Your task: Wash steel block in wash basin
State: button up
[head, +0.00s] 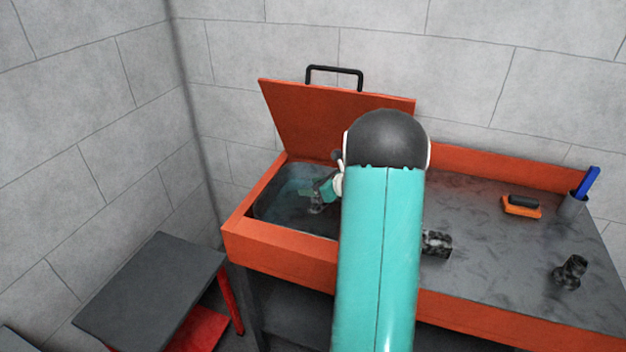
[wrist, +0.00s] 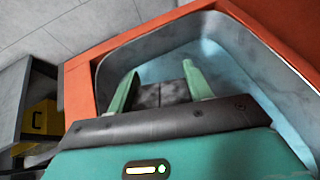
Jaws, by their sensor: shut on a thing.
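The orange wash basin (head: 262,217) stands against the back wall with its lid (head: 320,122) raised. It holds bluish water, and its rim (wrist: 85,85) frames the wrist view. My gripper (head: 312,194) reaches down into the basin. In the wrist view my gripper (wrist: 160,90) is shut on a grey mottled block, the steel block (wrist: 160,95), which sits between the two green fingers. In the head view a small grey part of the block (head: 316,208) shows below the fingers, at or near the water. My arm hides the basin's right part.
On the grey worktop to the right lie a dark mottled piece (head: 437,243), partly behind my arm, an orange and black brush (head: 521,206), a dark fitting (head: 570,271) and a grey cup (head: 573,204) with a blue-handled tool. A low grey table (head: 150,290) stands at left.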

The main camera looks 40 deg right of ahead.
jog(key=shift+f, duration=5.2)
jog(key=shift+r, duration=6.6)
